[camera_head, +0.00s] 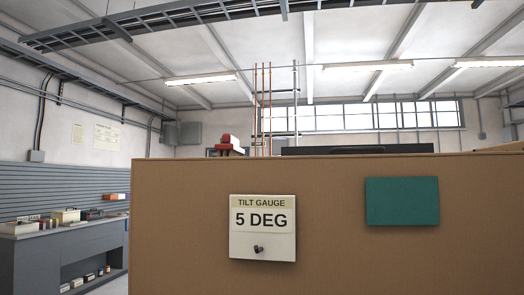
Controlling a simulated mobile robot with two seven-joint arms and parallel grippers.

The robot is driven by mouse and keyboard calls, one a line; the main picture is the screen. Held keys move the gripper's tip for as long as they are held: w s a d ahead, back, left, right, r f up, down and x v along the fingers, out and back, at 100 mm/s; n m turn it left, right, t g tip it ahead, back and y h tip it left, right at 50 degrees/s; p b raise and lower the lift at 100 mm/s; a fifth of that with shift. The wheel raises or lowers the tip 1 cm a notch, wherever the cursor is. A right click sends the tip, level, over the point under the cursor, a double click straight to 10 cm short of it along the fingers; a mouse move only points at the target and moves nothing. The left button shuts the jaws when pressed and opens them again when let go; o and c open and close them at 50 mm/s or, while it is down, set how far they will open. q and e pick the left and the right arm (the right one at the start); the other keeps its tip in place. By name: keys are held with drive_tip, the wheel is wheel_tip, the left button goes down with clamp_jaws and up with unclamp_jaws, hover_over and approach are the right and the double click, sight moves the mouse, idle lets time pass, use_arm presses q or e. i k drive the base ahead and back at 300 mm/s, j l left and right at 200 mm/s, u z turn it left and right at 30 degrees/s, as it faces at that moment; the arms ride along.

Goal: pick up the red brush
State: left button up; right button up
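A small red object (229,143) shows just above the top edge of the brown panel, left of the picture's middle. Its lower part is hidden behind the panel, and I cannot tell whether it is a brush. No other red thing that looks clearly like a brush is in view. Neither of my grippers is in view.
A large brown panel (330,225) fills the lower middle and right, close in front. It bears a tilt gauge sign (262,243) reading 5 DEG and a green plate (402,201). At left, a grey workbench (40,250) holds several small boxes.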

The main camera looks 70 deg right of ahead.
sight(230, 147)
drive_tip(key=z, duration=1.9)
drive_tip(key=k+j+z, duration=0.1)
